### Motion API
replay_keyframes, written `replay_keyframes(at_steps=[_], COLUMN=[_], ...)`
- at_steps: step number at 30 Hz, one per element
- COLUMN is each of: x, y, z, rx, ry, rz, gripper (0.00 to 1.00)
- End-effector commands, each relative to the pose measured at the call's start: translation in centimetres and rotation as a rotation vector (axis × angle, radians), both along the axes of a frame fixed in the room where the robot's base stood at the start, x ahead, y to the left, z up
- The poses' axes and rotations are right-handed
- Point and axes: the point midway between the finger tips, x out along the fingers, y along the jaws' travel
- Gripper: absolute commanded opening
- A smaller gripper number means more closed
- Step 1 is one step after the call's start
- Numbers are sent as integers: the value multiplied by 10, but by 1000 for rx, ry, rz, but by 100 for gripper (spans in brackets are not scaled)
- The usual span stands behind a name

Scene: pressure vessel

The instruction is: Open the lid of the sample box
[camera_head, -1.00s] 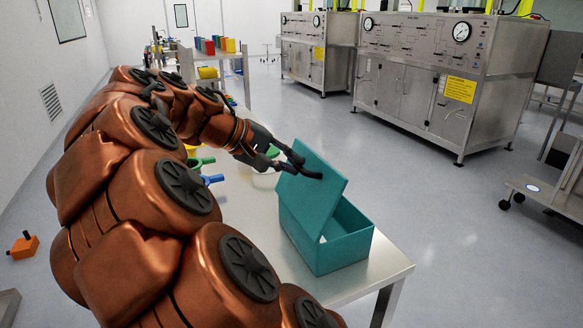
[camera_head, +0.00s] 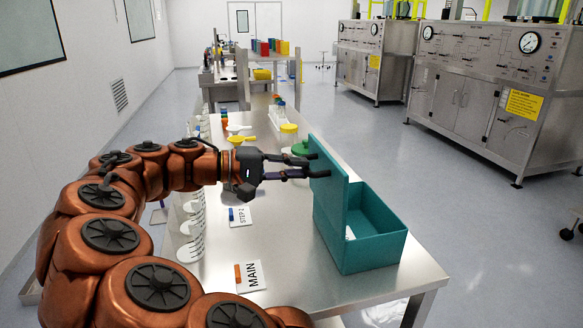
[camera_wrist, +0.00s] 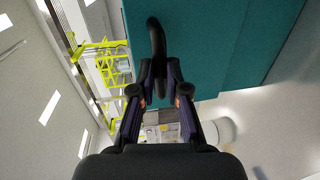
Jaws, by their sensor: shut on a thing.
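The teal sample box (camera_head: 372,246) stands on the steel table near its right front end. Its lid (camera_head: 329,197) is raised and stands about upright along the box's left side; the box is open to the right of it. In the wrist view the lid's teal face (camera_wrist: 240,45) fills the upper right. My gripper (camera_head: 318,165) is at the left of the lid's upper part, shut on a dark curved handle (camera_wrist: 157,40) that shows between the fingers in the wrist view. The exact contact is partly hidden.
Labelled cards reading MAIN (camera_head: 250,277) and STEP 2 (camera_head: 240,216) lie on the table (camera_head: 300,285). Clear containers (camera_head: 191,235) stand along its left edge. A yellow-lidded jar (camera_head: 289,136) and a green lid (camera_head: 301,149) are behind my gripper.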

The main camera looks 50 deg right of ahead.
Motion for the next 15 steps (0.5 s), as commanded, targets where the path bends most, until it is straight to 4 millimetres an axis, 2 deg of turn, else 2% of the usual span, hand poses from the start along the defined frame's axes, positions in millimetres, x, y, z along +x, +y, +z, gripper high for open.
replay_keyframes(at_steps=[8, 9, 15], x=[0, 0, 0], y=[0, 0, 0], z=[0, 0, 0], rx=[0, 0, 1], ry=[0, 0, 0], rz=[0, 1, 1], gripper=[0, 16, 37])
